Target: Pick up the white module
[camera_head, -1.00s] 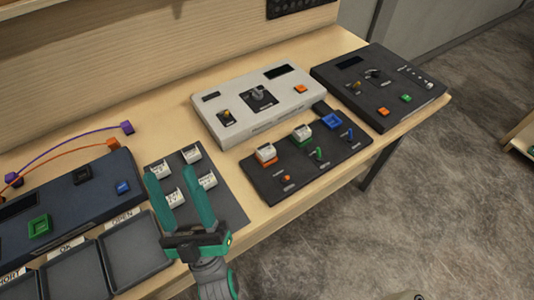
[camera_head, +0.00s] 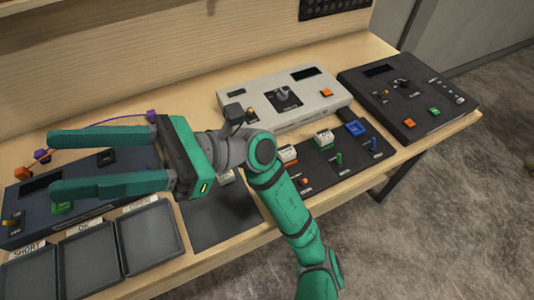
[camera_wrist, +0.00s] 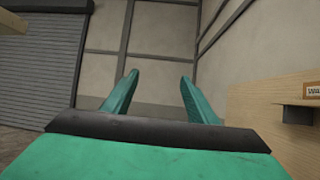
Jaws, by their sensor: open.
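In the head view, two white modules stand on the dark board (camera_head: 354,162): one (camera_head: 287,155) is partly hidden by my arm, and the other (camera_head: 324,138) is to its right, with green below it. Near the dark mat (camera_head: 222,220), a whitish bit (camera_head: 226,178) shows beside my arm; other modules there are hidden. I cannot tell which module is meant. My gripper (camera_head: 56,165) is open and empty, raised over the dark blue console (camera_head: 100,208), fingers pointing left. In the wrist view my gripper (camera_wrist: 159,80) has nothing between its fingers, and no module shows.
Three black trays (camera_head: 152,240) with labels, two reading SHORT and OK, line the front left. A light grey console (camera_head: 300,118) and a black console (camera_head: 440,95) stand at the back and right. A purple cable (camera_head: 105,119) lies behind my gripper. Floor is clear at right.

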